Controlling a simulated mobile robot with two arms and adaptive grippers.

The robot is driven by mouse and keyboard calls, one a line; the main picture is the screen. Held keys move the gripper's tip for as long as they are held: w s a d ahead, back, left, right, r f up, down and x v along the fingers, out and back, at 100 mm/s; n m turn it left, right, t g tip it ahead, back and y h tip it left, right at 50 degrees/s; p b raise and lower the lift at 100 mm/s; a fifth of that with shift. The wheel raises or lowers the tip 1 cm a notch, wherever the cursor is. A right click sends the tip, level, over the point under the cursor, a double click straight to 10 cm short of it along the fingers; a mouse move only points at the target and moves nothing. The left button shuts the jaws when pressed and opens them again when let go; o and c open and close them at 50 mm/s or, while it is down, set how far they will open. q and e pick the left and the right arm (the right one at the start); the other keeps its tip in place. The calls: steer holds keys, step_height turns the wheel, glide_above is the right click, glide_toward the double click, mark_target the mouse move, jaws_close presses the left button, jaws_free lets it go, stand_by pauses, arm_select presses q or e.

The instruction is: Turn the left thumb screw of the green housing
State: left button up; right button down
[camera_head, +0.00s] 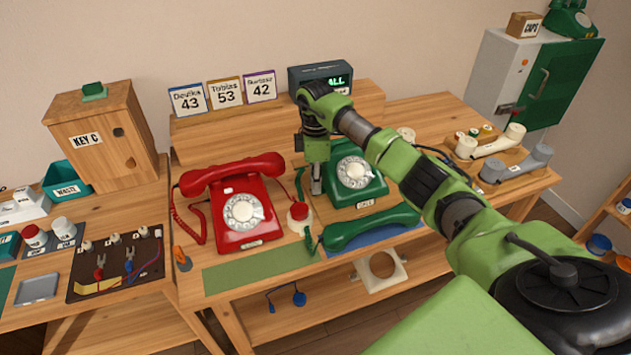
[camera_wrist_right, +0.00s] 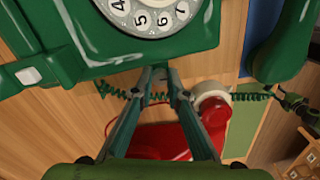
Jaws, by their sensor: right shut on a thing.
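The green housing is the body of the green dial phone (camera_head: 354,183) on the middle table; its side and dial fill the top of the wrist view (camera_wrist_right: 150,52). My right gripper (camera_head: 316,188) points down at the left side of this housing. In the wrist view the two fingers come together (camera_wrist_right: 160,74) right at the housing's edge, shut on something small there. I take it to be the left thumb screw, but the fingertips hide it. My left gripper is not in view.
The red phone (camera_head: 238,205) and a red-topped button (camera_head: 299,213) stand close left of the gripper. The green handset (camera_head: 370,227) lies in front of the housing. A coiled green cord (camera_wrist_right: 130,92) runs near the fingers. A green mat (camera_head: 258,266) at the front is bare.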

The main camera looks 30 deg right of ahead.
steer(key=n, duration=0.4)
steer(key=shift+r+n, duration=0.1)
steer(key=shift+n, duration=0.2)
steer(key=n, duration=0.5)
steer(key=shift+n, duration=0.4)
stand_by(0.4)
steer(key=c, duration=2)
jaws_free()
steer(key=shift+o, duration=0.2)
steer(key=shift+a+r, duration=0.1)
steer(key=shift+r, duration=3.85)
